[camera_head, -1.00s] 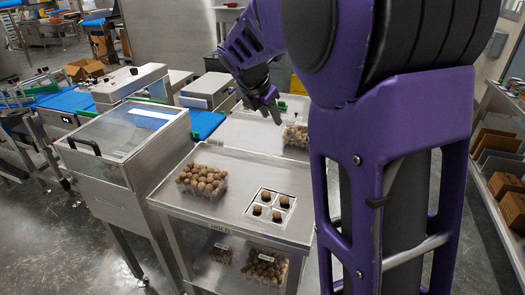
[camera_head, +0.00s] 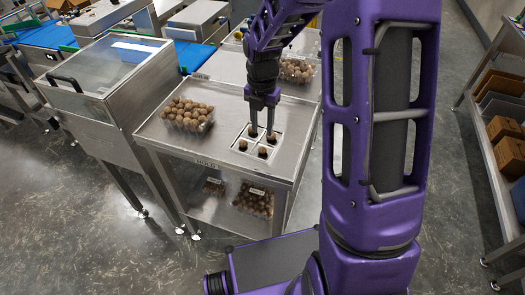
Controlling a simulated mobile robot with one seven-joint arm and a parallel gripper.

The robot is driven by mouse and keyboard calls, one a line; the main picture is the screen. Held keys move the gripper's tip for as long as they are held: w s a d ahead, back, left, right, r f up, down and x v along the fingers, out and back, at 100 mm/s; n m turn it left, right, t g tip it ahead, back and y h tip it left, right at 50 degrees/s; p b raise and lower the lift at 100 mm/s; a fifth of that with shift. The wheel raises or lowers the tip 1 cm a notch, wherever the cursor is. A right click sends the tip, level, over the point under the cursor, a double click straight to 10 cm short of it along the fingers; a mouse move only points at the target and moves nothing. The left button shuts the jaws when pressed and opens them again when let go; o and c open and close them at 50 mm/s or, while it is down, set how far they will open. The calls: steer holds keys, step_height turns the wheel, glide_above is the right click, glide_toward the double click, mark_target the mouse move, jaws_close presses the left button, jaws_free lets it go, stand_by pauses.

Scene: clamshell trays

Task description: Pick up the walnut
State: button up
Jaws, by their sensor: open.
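Small brown walnuts sit in a white-edged square tray with compartments (camera_head: 233,137) set on the metal table. One walnut (camera_head: 243,145) is at its left and another walnut (camera_head: 263,152) at its front; both show clearly. My gripper (camera_head: 262,134) points down over the back part of this tray, with its two dark fingers apart. The fingertips reach low, close to the back compartments. They partly hide what lies there, and I cannot tell whether they touch a walnut.
A clear clamshell heaped with walnuts (camera_head: 187,113) stands left on the metal table (camera_head: 205,148). Another filled clamshell (camera_head: 297,70) stands behind on the right. More filled containers (camera_head: 253,199) are on the lower shelf. A lidded machine (camera_head: 95,75) adjoins the table on the left.

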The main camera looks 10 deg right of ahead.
mark_target(262, 148)
step_height(262, 148, down, 8)
steer(key=shift+s+f+b, duration=0.1)
steer(key=shift+b, duration=0.25)
jaws_close()
stand_by(0.4)
